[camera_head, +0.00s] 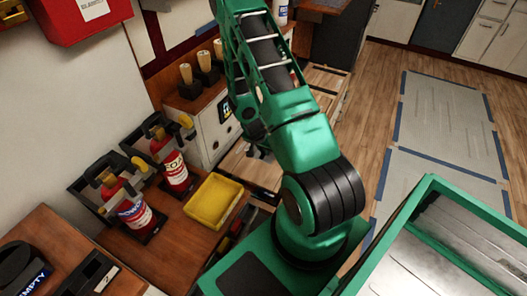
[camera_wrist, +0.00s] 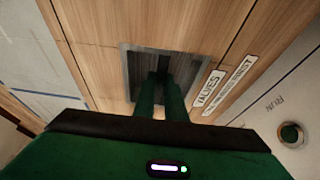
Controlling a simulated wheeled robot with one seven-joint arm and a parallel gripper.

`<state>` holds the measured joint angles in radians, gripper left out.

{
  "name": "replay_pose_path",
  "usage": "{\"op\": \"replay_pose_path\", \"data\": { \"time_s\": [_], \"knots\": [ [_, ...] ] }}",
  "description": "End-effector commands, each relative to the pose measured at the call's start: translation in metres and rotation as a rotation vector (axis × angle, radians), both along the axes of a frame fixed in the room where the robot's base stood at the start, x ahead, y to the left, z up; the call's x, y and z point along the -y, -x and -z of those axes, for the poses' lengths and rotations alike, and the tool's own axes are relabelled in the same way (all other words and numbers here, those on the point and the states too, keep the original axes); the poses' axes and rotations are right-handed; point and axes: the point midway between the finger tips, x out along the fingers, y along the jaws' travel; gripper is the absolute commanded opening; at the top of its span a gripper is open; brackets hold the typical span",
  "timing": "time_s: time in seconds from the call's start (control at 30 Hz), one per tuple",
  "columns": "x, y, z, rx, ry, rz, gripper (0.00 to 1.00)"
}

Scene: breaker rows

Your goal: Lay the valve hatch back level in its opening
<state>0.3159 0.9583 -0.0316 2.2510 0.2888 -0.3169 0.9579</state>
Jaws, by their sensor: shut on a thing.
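The valve hatch (camera_wrist: 95,30) appears to be the wood-grained panel filling the top of the wrist view, with a printed valve label (camera_wrist: 207,90) on it. A grey-rimmed dark recess (camera_wrist: 130,72) is set in this panel. My gripper (camera_wrist: 160,85) has its two green fingers close together in the recess, shut on what seems to be the hatch's pull; the grip point is dark. In the head view my gripper (camera_head: 258,151) is mostly hidden by my green arm, beside a pale wood panel (camera_head: 238,165). I cannot tell the hatch's tilt, and its opening is not clearly seen.
A yellow tray (camera_head: 213,201) and red extinguishers (camera_head: 174,171) stand on the wooden bench at left. A white cabinet (camera_head: 217,122) stands behind my gripper. Taped grey floor sheets (camera_head: 440,130) lie clear at right.

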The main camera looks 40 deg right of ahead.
Motion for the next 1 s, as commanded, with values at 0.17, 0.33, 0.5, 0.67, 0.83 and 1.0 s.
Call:
{"op": "replay_pose_path", "data": {
  "time_s": [0.17, 0.33, 0.5, 0.67, 0.83, 1.0],
  "knots": [
    [0.003, 0.001, -0.001, 0.002, 0.003, 0.004, 0.0],
    [0.003, 0.002, 0.003, 0.001, 0.003, 0.007, 0.0],
    [0.003, 0.003, 0.016, 0.001, 0.003, 0.008, 0.0],
    [0.003, 0.003, 0.03, 0.001, 0.003, 0.008, 0.0],
    [0.004, 0.003, 0.043, 0.001, 0.003, 0.008, 0.0],
    [0.004, 0.002, 0.051, 0.002, 0.004, 0.006, 0.0]
  ]
}}
